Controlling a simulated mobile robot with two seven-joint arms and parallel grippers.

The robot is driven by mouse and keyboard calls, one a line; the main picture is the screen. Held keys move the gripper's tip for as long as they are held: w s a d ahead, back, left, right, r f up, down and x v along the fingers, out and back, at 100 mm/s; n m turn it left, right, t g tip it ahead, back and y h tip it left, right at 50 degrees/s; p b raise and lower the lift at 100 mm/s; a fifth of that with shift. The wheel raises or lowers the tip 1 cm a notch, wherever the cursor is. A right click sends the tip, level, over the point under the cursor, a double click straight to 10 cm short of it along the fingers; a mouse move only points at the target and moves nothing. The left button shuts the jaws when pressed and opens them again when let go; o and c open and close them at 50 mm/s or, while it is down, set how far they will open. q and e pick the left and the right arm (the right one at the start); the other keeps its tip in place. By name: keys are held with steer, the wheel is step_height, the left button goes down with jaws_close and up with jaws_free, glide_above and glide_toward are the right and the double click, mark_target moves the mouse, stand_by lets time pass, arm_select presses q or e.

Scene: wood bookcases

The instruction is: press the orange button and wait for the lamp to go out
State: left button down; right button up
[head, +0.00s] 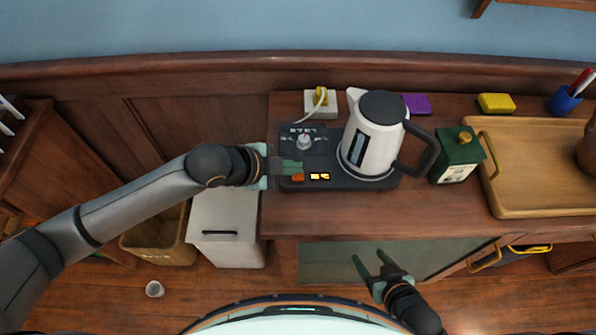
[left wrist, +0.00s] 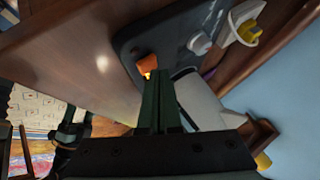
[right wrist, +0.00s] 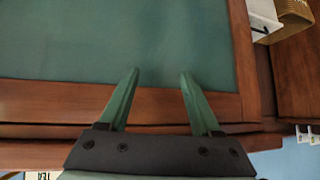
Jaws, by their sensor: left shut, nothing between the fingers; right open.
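The orange button (head: 297,178) is on the front left of the dark kettle base (head: 345,183). A small lamp (head: 319,176) beside it glows yellow-orange. My left gripper (head: 300,169) is shut and empty, its fingertips over the base right by the button. In the left wrist view the button (left wrist: 147,64) shows just beyond the closed fingertips (left wrist: 158,75); I cannot tell if they touch it. A white kettle (head: 364,138) stands on the base, beside a grey knob (head: 304,142). My right gripper (head: 366,262) is open and empty in front of the cabinet.
A yellow plug sits in a white socket (head: 321,108) behind the base. A green tin (head: 457,155) and a wooden tray (head: 540,160) stand to the right. A purple block (head: 416,103) and a yellow block (head: 496,103) lie at the back. A white bin (head: 228,225) stands below left.

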mark_target(292, 179)
arm_select(q)
steer(key=shift+f, duration=0.5)
stand_by(0.5)
steer(key=shift+r, duration=0.1)
steer(key=shift+r+p, duration=0.8)
steer(key=shift+p, duration=0.2)
step_height(292, 179, up, 3)
steer(key=p, duration=0.3)
steer(key=shift+r, duration=1.05)
